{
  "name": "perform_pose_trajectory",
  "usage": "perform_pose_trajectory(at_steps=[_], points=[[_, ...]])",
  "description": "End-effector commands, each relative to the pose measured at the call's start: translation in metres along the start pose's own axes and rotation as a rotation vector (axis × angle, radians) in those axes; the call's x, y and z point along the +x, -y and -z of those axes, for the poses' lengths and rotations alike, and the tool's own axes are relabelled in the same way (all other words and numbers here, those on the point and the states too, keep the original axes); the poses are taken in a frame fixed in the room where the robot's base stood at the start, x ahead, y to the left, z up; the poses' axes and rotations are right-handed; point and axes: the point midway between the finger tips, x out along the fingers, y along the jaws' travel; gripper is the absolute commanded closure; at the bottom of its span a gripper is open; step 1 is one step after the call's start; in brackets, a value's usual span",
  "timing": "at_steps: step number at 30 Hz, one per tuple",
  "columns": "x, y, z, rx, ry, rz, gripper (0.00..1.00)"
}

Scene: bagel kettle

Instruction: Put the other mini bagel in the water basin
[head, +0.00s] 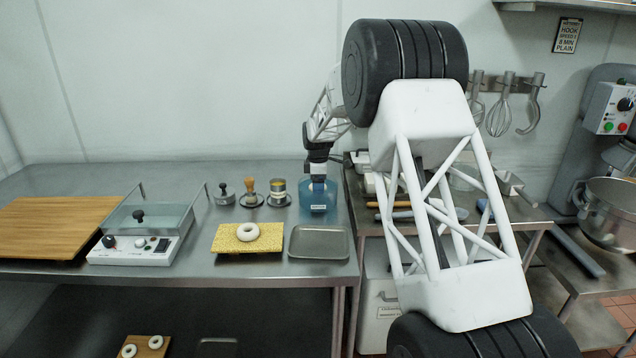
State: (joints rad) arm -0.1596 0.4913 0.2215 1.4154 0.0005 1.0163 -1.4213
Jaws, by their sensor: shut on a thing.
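My gripper (318,178) is at the blue tub (318,205), pointing down at its upper part. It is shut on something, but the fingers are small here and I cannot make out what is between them. The blue tub has a white label and stands at the table's right end; I cannot tell whether it is the water basin. A clear-walled basin (150,217) on a white control base stands at the left. One pale bagel (247,231) lies on the yellow board (222,244). Two small pale bagels, (128,350) and (156,342), lie on a wooden board on the lower shelf.
An empty grey tray (319,242) lies in front of the blue tub. Several small tools, including a wooden-handled one (249,190), stand behind the yellow board. A large wooden board (50,225) covers the far left. My arm hides part of the right-hand table.

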Motion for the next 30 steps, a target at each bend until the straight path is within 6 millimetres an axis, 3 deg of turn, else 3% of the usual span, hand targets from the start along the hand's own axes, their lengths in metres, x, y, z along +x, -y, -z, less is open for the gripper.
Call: perform_pose_trajectory(at_steps=[8, 9, 14, 23, 30], points=[[0.0, 0.0, 0.0, 0.0, 0.0, 0.0, 0.51], [0.0, 0.0, 0.0, 0.0, 0.0, 0.0, 0.22], [0.0, 0.0, 0.0, 0.0, 0.0, 0.0, 0.0], [-0.002, 0.0, 0.0, 0.0, 0.0, -0.001, 0.0], [-0.018, 0.0, 0.0, 0.0, 0.0, -0.002, 0.0]])
